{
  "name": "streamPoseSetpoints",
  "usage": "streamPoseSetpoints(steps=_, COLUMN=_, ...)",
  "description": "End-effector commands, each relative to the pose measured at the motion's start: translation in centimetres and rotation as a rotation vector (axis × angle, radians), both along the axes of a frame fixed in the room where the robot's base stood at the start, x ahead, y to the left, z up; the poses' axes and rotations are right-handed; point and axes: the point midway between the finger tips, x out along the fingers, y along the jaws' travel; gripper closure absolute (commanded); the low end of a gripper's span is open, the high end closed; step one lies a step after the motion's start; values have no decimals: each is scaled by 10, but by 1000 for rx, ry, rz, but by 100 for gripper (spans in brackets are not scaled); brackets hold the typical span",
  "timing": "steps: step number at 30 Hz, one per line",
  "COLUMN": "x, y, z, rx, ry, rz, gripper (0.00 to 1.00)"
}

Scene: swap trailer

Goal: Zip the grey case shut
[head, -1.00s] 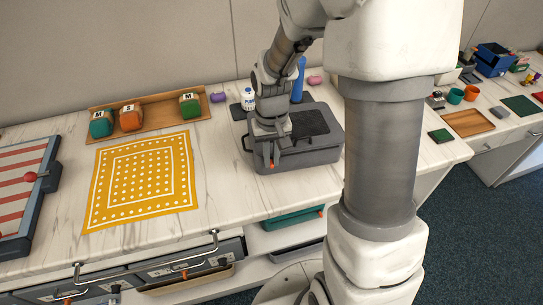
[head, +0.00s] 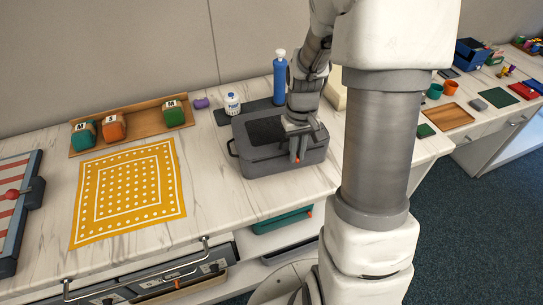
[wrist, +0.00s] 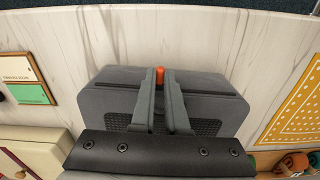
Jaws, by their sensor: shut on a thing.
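The grey case (head: 262,165) sits closed-looking on the marble counter, with a dark panel on its lid and a handle at its left end. It also fills the middle of the wrist view (wrist: 105,98). My gripper (head: 297,157) is at the case's front edge, toward its right end. In the wrist view my gripper (wrist: 160,82) is shut on a small orange zip pull (wrist: 160,73), which shows between the fingertips.
A blue pump bottle (head: 280,80) and a white bottle (head: 232,104) stand on a dark mat behind the case. A yellow dotted cloth (head: 178,208) lies to the left. Counter in front of the case is clear.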

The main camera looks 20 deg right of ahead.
Motion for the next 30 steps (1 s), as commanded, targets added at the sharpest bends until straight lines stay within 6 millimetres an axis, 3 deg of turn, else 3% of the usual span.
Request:
streamPoseSetpoints(steps=3, x=-2, y=-31, z=1, rx=-1, ry=-2, rz=-7, gripper=100)
streamPoseSetpoints(steps=10, x=-5, y=-69, z=0, rx=0, ry=-1, rz=-4, gripper=100)
streamPoseSetpoints(steps=16, x=-6, y=-80, z=1, rx=0, ry=-1, rz=-1, gripper=100)
streamPoseSetpoints(steps=26, x=-6, y=-81, z=1, rx=0, ry=-1, rz=-1, gripper=100)
streamPoseSetpoints(steps=27, x=-6, y=-81, z=1, rx=0, ry=-1, rz=-1, gripper=81)
streamPoseSetpoints(steps=30, x=-6, y=-81, z=0, rx=0, ry=-1, rz=0, gripper=63)
